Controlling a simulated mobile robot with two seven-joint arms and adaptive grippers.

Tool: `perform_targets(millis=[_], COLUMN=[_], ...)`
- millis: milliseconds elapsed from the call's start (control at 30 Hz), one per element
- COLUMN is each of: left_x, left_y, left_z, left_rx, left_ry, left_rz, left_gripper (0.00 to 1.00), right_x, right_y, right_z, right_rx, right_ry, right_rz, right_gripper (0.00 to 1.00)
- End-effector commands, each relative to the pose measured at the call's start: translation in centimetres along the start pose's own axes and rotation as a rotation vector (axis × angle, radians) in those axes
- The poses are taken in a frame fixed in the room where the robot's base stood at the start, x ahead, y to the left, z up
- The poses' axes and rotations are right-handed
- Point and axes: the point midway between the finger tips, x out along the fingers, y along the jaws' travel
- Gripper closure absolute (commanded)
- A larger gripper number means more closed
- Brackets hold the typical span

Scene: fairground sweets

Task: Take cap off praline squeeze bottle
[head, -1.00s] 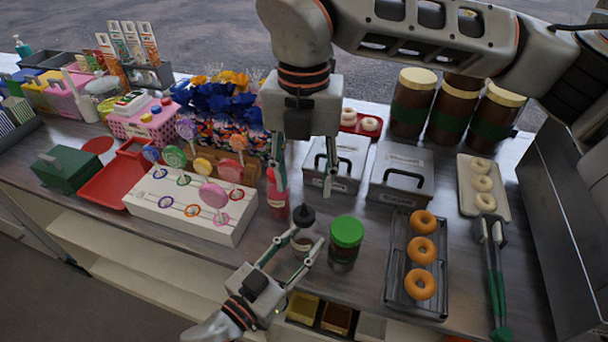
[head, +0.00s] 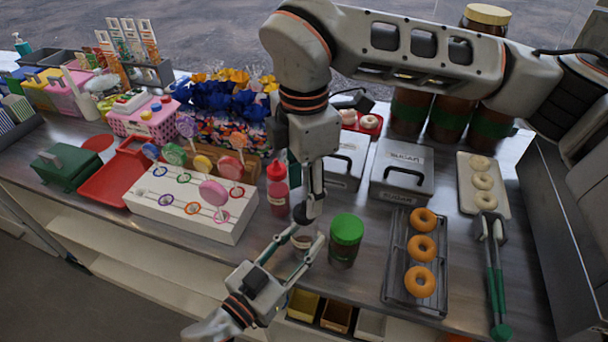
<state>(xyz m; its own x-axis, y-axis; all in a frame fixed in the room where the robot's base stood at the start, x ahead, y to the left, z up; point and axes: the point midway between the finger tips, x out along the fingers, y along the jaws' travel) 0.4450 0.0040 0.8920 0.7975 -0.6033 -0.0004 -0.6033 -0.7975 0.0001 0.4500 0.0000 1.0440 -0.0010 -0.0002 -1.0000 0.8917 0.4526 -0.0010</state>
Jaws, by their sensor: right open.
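The squeeze bottle (head: 303,241) with a dark pointed cap (head: 303,214) stands upright near the counter's front edge; its label is too small to read. My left gripper (head: 304,238) comes from the front, with its fingers closed on the two sides of the bottle body. My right gripper (head: 310,208) points down from above. It is open, with its fingertips at the height of the cap, and partly hides it. Whether the fingers touch the cap cannot be told. The cap is on the bottle.
A red squeeze bottle (head: 278,190) stands close behind to the left, and a green-lidded jar (head: 345,242) close on the right. A white lollipop stand (head: 190,209) is at left. A doughnut rack (head: 398,293) and grey lidded boxes (head: 402,172) are at right.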

Motion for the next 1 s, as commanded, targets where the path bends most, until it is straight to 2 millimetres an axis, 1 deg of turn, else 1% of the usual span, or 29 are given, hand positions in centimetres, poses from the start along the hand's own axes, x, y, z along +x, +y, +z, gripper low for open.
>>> perform_targets(millis=[33, 100, 300, 467, 700, 767, 800, 833, 867, 1000], left_x=[0.0, 0.0, 0.0, 0.0, 0.0, 0.0, 0.0, 0.0, 0.0, 0.0], left_y=[0.0, 0.0, 0.0, 0.0, 0.0, 0.0, 0.0, 0.0, 0.0, 0.0], left_z=[-0.1, -0.1, -0.1, -0.1, -0.1, -0.1, -0.1, -0.1, -0.1, -0.1], left_rx=[0.000, 0.000, 0.000, 0.000, 0.000, 0.000, 0.000, 0.000, 0.000, 0.000], left_ry=[0.001, 0.001, 0.001, 0.001, 0.001, 0.001, 0.001, 0.001, 0.001, 0.001], left_rz=[0.000, 0.000, 0.000, 0.000, 0.000, 0.000, 0.000, 0.000, 0.000, 0.000], left_gripper=[1.00, 1.00, 1.00, 1.00, 1.00, 1.00, 1.00, 1.00, 1.00, 1.00], right_x=[0.9, 1.9, 4.0, 4.6, 4.7, 4.7, 4.7, 4.7, 4.7, 4.7], right_y=[-0.1, -0.1, 0.0, 0.0, 0.0, 0.0, 0.0, 0.0, 0.0, 0.1], right_z=[0.0, 0.0, 0.0, 0.0, 0.0, 0.0, 0.0, 0.0, 0.0, 0.0], right_rx=[0.000, -0.001, 0.000, -0.001, -0.001, -0.001, -0.001, -0.001, -0.001, -0.010], right_ry=[0.001, 0.001, 0.001, 0.000, 0.000, 0.000, 0.000, 0.000, 0.000, -0.001], right_rz=[-0.003, -0.003, -0.001, 0.001, 0.001, 0.001, 0.001, 0.001, 0.001, 0.002], right_gripper=[0.57, 0.57, 0.57, 0.57, 0.57, 0.73, 0.83, 0.91, 0.97, 0.97])
